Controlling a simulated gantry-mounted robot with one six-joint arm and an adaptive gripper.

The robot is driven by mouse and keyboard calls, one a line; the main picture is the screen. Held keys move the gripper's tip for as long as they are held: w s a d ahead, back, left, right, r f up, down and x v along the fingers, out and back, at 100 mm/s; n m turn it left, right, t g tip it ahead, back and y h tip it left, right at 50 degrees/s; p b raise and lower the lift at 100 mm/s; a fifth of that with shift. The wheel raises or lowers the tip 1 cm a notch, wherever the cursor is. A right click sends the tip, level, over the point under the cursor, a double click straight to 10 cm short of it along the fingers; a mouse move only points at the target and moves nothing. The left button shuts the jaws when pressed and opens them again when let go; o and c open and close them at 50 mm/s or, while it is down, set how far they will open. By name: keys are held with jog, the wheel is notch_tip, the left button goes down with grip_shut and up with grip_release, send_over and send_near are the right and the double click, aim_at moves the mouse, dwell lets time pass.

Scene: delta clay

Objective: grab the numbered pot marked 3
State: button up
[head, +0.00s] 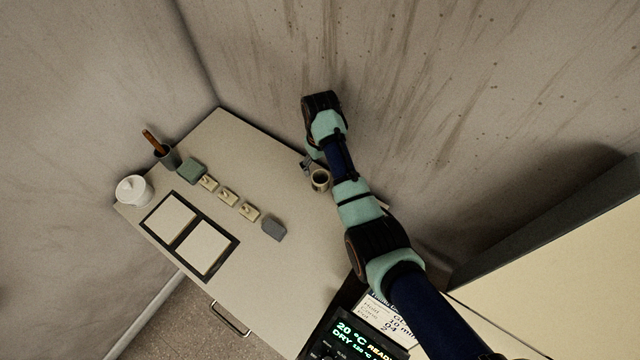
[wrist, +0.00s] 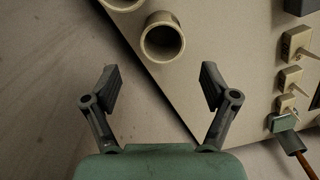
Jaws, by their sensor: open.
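A round beige pot (wrist: 176,55) with an open top stands on the table top near its edge in the wrist view, just ahead of my gripper. A second beige pot (wrist: 124,5) is beyond it, cut by the top of the frame. No number shows on either pot, so I cannot tell which is marked 3. In the head view one beige pot (head: 320,186) shows beside my arm, which may hide the other. My gripper (wrist: 160,86) is open and empty, its fingers apart and short of the nearer pot. In the head view my gripper (head: 307,164) is partly hidden by my arm.
Several small beige blocks with pins (head: 228,196) stand between a green block (head: 191,171) and a grey block (head: 273,229). A display unit (head: 352,334) is in front.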

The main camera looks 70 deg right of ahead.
aim_at(321, 178)
jog(key=shift+a+f+b, duration=0.1)
jog(key=shift+f+b, duration=0.2)
jog(key=shift+f, duration=1.1)
jog(key=f, duration=0.1)
jog(key=f+b, duration=0.1)
jog(key=f, duration=0.2)
jog(key=shift+s+a+f, duration=0.2)
jog(key=shift+a+f, duration=0.1)
jog(key=shift+f, duration=0.1)
jog(key=shift+r, duration=0.1)
jog(key=c, duration=1.3)
jog(key=shift+r, duration=0.1)
notch_tip(321, 178, up, 20)
jog(key=p, duration=0.8)
